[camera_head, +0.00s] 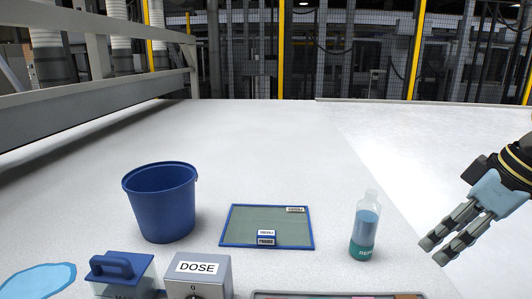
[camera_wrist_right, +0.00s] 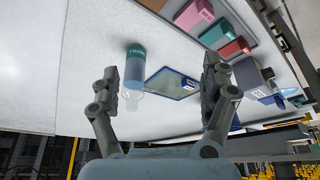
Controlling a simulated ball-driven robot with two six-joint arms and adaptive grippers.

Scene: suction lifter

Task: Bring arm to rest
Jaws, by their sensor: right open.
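My right gripper (camera_head: 436,249) hangs at the right side of the head view, to the right of the clear bottle. Its fingers are apart and empty; the wrist view also shows the two fingers (camera_wrist_right: 160,80) spread with nothing clasped between them. The bottle (camera_head: 364,228), with blue liquid and a teal label, stands upright on the white table (camera_head: 270,150). The bottle also shows in the right wrist view (camera_wrist_right: 135,68), beyond the fingers and apart from them. My left gripper is not in view.
A blue bucket (camera_head: 161,204) stands left of a blue-rimmed green mat (camera_head: 266,220) with a small labelled blue block (camera_head: 266,239). In front are a grey DOSE box (camera_head: 198,276), a blue-handled box (camera_head: 121,272), a light blue patch (camera_head: 38,281) and a tray edge (camera_head: 335,295). The table behind is clear.

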